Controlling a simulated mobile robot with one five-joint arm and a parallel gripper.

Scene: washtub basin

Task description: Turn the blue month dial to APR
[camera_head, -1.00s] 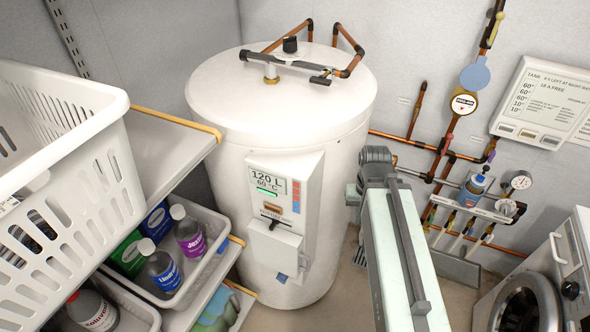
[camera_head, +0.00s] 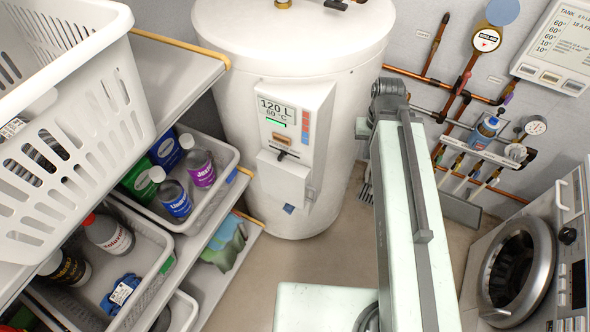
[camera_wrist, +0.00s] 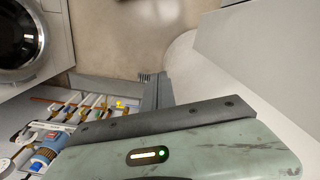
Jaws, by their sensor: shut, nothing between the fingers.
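A blue round part tops the small fitting (camera_head: 486,131) on the wall pipework. It may be the month dial, but no month lettering can be read. The same blue-and-white fitting shows at the lower left of the wrist view (camera_wrist: 42,158). My gripper (camera_wrist: 157,92) shows in the wrist view as dark fingers beyond the pale green housing. It is shut and empty, apart from the fitting and to its right in that view. In the head view my arm hides the gripper.
A white tank (camera_head: 300,200) stands behind my arm. Pipes and a gauge (camera_head: 535,125) surround the fitting. A washing machine (camera_head: 520,260) is at right. Shelves with a white basket (camera_head: 70,130) and bottle trays fill the left.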

